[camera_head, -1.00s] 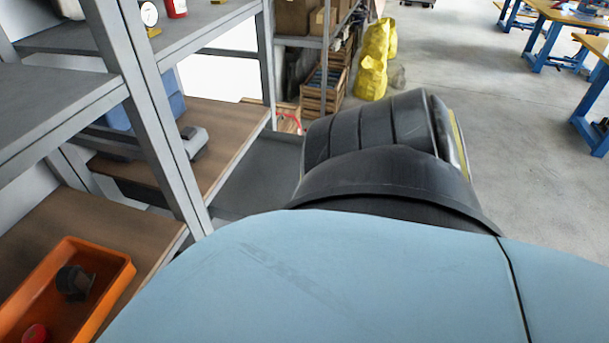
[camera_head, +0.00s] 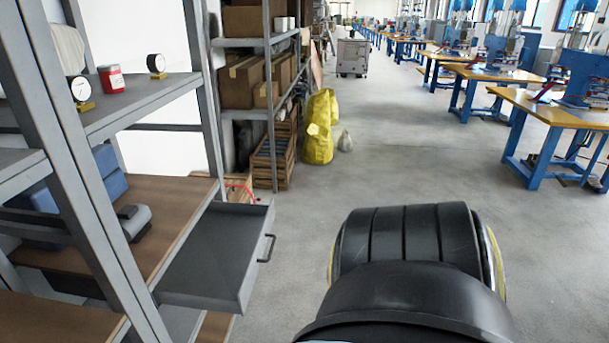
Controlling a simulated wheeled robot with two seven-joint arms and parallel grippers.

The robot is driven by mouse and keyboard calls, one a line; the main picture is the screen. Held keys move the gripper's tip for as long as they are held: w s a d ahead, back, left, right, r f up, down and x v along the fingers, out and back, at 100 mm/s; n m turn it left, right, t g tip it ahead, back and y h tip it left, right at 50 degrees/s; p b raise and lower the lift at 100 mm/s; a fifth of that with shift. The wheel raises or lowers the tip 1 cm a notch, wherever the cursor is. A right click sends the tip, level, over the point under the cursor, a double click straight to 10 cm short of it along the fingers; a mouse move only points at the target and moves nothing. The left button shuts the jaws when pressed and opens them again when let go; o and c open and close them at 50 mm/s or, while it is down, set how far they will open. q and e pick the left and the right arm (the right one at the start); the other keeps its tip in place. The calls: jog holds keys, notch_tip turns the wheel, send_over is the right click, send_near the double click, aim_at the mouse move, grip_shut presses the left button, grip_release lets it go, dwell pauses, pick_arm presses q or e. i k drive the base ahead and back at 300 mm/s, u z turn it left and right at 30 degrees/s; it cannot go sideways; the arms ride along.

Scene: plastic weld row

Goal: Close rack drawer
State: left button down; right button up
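The rack drawer (camera_head: 215,250) is a grey, shallow, empty tray that sticks out from the rack on the left. A dark bar handle (camera_head: 267,248) is on its right-hand face. The drawer is pulled well out from under the brown shelf (camera_head: 165,205) of the grey metal rack (camera_head: 95,195). My arm, with a black ribbed joint, fills the lower right of the head view, apart from the drawer in the picture. Neither of my grippers shows.
Dial gauges (camera_head: 157,65) and a red can (camera_head: 112,79) stand on the upper shelf. A blue case (camera_head: 108,172) is on the brown shelf. Wooden crates (camera_head: 272,158) and yellow bags (camera_head: 320,128) stand beyond.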

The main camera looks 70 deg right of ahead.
aim_at(216, 268)
jog(key=z, duration=0.45)
jog(key=i, duration=0.15)
jog(key=z, duration=1.65)
